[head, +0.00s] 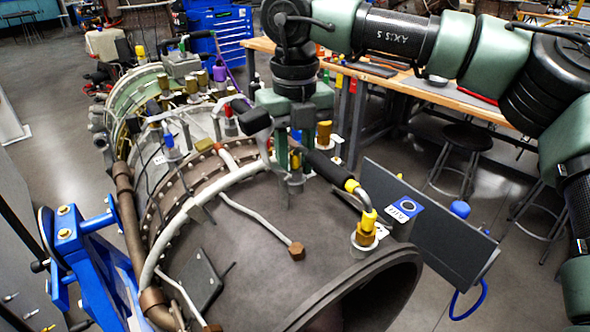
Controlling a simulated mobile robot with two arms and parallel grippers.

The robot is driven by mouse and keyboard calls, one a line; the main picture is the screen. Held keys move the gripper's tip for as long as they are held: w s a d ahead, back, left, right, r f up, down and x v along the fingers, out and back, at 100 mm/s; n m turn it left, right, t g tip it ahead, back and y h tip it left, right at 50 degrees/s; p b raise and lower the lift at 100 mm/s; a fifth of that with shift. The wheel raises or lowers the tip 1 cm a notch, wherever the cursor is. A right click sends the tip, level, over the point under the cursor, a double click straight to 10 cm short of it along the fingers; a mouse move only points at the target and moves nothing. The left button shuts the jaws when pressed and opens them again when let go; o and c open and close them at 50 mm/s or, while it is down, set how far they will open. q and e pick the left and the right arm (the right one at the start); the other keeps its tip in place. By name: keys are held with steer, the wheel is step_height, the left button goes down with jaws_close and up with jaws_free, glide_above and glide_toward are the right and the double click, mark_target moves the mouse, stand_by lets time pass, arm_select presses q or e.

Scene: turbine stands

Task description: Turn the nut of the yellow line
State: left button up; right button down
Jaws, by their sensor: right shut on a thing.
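The yellow line is a black hose (325,168) with yellow bands, lying along the top of the dark engine casing. Its near end bends down through a grey elbow to a yellow nut (368,219) above a brass fitting. Its far end runs in between the fingers of my right gripper (295,150), where a bit of yellow shows. My right gripper points down and is shut on the nut at that far end, which the fingers mostly hide. My left gripper is not in view.
The turbine casing (240,245) fills the middle, with several fittings and other lines (255,220) on it. A blue stand (85,240) holds it at left. A dark panel (425,220) stands at right. A workbench (440,92) and stools (465,140) are behind.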

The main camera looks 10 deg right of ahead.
steer(key=shift+w+r+m, duration=0.1)
steer(key=shift+r+m, duration=0.05)
steer(key=shift+m, duration=0.15)
steer(key=c, duration=1.1)
jaws_free()
steer(key=shift+b, duration=0.3)
steer(key=shift+r, duration=0.35)
step_height(320, 180, up, 7)
steer(key=shift+b, duration=0.8)
